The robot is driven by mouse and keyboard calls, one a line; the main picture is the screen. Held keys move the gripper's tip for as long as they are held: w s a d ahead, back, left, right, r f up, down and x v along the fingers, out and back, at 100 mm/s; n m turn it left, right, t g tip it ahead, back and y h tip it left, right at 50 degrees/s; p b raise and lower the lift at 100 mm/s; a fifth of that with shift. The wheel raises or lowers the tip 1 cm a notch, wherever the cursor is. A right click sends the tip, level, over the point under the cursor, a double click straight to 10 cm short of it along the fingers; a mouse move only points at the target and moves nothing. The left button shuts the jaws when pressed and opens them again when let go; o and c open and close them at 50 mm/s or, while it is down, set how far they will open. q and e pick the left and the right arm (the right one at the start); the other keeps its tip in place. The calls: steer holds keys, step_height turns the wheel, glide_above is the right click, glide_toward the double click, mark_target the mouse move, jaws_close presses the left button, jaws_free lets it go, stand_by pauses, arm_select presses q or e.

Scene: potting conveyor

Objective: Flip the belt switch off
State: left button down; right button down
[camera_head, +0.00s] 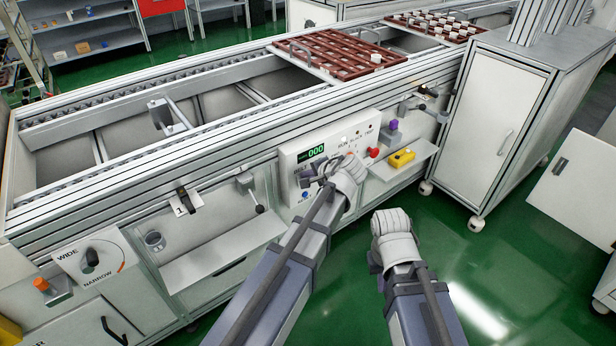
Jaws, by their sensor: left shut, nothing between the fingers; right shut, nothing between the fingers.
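The white control panel (291,162) is on the front of the conveyor, with a green display reading 000 (316,151), small lamps along its top and a blue button (305,194). My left gripper (324,172) is shut and empty, right in front of the panel's middle. It covers part of the panel, and I cannot pick out the belt switch or tell its position. Whether the fingers touch the panel is unclear. My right gripper (390,222) is shut and empty, over the green floor to the right of the panel and apart from it.
A red button (374,153) sits at the panel's right edge. A yellow object (401,158) is on the small shelf to the right. Brown trays (328,52) lie on the conveyor. A white cabinet (500,115) stands at right. Green floor is open in front.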

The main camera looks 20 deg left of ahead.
arm_select(q)
steer(key=shift+r, duration=0.15)
arm_select(e)
steer(key=shift+r, duration=0.15)
arm_select(q)
steer(key=shift+r+p, duration=0.65)
steer(key=shift+p, duration=0.15)
arm_select(e)
steer(key=shift+r, duration=0.7)
arm_select(q)
steer(key=shift+s, duration=0.1)
